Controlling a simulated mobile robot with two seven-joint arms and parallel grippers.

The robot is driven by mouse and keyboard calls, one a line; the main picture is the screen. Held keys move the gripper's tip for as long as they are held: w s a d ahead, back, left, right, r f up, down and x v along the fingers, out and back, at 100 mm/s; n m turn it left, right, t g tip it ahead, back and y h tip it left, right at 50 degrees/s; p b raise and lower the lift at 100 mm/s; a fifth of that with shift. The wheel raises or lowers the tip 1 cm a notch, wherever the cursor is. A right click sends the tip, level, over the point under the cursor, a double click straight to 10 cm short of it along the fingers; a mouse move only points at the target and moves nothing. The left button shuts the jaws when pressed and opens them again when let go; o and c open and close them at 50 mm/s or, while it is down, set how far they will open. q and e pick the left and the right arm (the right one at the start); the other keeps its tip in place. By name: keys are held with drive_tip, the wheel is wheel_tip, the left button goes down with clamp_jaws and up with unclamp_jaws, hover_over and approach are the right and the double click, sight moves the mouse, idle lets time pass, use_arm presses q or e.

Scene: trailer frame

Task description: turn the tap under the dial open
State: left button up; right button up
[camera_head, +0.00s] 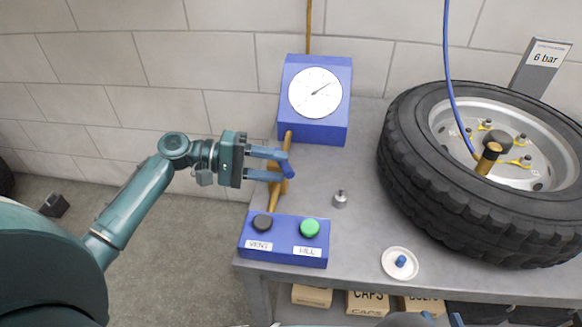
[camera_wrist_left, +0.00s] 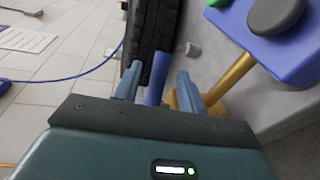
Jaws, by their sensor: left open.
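The tap has a blue lever (camera_head: 289,163) on a brass body (camera_head: 276,188), on the pipe below the dial (camera_head: 316,93). My left gripper (camera_head: 279,165) reaches the tap from the left with its fingers open. The lever stands between or just past the fingertips in the head view. In the left wrist view the blue lever (camera_wrist_left: 157,78) shows between the two open fingers, apart from each as far as I can tell. The fingers partly hide the tap body. Blue-grey parts at the bottom edge of the head view may be my right gripper (camera_head: 441,318), mostly cut off.
A blue box with a black VENT button (camera_head: 262,222) and a green FILL button (camera_head: 309,228) stands in front of the tap. A large tyre (camera_head: 416,165) fills the right side. A small metal part (camera_head: 340,199) and a white dish (camera_head: 389,270) lie on the bench.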

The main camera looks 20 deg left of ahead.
use_arm(q)
drive_tip(key=v, duration=0.8)
drive_tip(key=shift+a, duration=0.2)
drive_tip(key=shift+c, duration=0.4)
